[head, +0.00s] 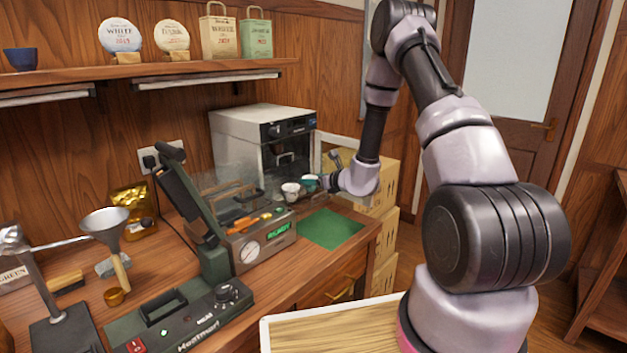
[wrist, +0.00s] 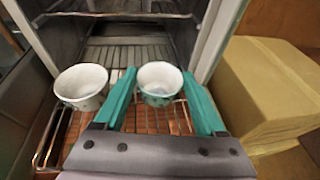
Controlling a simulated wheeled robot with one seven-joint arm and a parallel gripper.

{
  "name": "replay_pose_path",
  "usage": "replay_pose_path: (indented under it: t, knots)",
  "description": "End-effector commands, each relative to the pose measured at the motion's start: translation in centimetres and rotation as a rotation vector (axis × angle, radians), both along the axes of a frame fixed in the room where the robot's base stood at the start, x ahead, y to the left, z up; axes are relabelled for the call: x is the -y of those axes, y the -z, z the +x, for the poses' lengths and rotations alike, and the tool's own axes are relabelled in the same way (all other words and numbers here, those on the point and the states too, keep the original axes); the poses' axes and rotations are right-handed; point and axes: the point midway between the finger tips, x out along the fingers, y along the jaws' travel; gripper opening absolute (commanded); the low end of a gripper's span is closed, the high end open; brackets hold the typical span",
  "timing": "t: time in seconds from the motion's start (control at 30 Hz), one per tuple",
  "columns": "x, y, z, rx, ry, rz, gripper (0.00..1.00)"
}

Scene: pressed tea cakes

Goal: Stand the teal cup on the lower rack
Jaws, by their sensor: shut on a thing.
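The teal cup, white inside with a teal pattern outside, is between the teal fingers of my gripper (wrist: 159,76) in the wrist view, and my gripper is shut on it. The cup (wrist: 159,96) is upright over the lower wire rack (wrist: 45,150), at the mouth of the grey cabinet (head: 240,135). I cannot tell whether its base touches the wires. In the head view the cup (head: 309,181) shows small and teal at my gripper (head: 322,182). A second, pale speckled cup (wrist: 82,86) stands upright on the rack to its left, a small gap apart.
An upper rack (wrist: 115,15) crosses the cabinet above the cups. The cabinet's side edge (wrist: 217,40) is close on the right, with cardboard boxes (wrist: 265,90) beyond. A green mat (head: 332,229) lies bare on the counter. A sealing machine (head: 262,240) stands left of the mat.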

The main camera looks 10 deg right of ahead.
Motion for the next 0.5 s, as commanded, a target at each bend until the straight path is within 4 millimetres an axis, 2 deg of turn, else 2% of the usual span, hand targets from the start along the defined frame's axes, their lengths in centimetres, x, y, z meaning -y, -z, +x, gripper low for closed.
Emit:
replay_pose_path:
  t: [0.03,0.07,0.1,0.13,0.4,0.5]
  knots:
    - [-0.02,0.22,-0.01,-0.001,0.000,0.000,0.17]
    - [-0.01,0.20,0.00,-0.001,0.000,0.000,0.80]
    - [0.00,0.18,0.00,-0.001,0.000,0.000,0.95]
    - [-0.01,0.18,-0.01,-0.001,0.000,0.000,1.00]
    - [0.00,-0.11,0.00,0.000,0.000,0.000,1.00]
    - [0.42,-0.36,-0.77,-0.002,0.001,0.000,1.00]
